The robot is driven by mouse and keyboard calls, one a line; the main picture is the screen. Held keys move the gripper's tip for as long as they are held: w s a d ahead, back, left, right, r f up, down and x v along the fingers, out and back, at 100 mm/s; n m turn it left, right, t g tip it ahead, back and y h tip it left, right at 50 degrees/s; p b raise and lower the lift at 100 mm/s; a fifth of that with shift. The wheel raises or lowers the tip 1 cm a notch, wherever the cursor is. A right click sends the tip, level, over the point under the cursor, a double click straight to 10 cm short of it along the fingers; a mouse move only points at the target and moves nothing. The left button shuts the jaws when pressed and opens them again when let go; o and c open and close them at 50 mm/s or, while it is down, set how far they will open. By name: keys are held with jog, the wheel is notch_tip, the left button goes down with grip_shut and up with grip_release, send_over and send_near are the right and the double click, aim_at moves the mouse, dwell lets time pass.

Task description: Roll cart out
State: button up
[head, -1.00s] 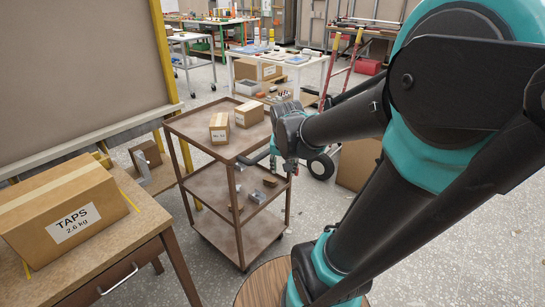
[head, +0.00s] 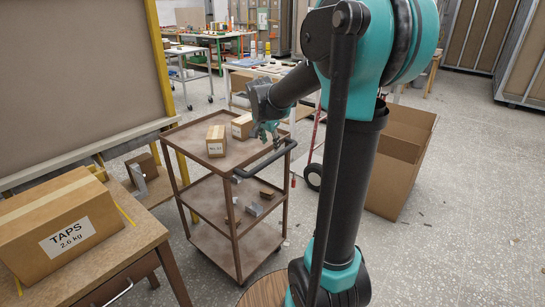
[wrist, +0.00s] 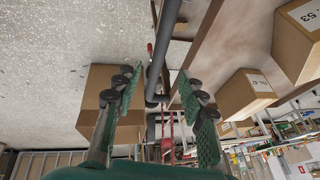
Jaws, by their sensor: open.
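The brown three-shelf cart (head: 190,139) stands upright on the floor, left of my arm. Its dark bar handle (head: 265,163) sticks out from the right end of the top shelf. My gripper (head: 266,133) is just above that end of the cart. In the wrist view, the handle (wrist: 168,45) runs lengthwise between the two spread green fingers of my gripper (wrist: 158,88). The fingers are open and not closed on it; I cannot tell how deep the bar sits between them. Two cardboard boxes (head: 216,141) (head: 241,125) rest on the top shelf.
A wooden table with a TAPS box (head: 60,228) stands close at the cart's left. A yellow-framed board (head: 80,75) is behind it. An open cardboard box (head: 397,165) and a hand-truck wheel (head: 314,176) are right of the cart. Floor at the right is clear.

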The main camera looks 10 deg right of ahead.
aim_at(273, 157)
jog(key=x, duration=0.9)
jog(key=shift+w+f, duration=0.1)
jog(key=shift+f, duration=0.1)
jog(key=shift+c, duration=0.2)
grip_shut()
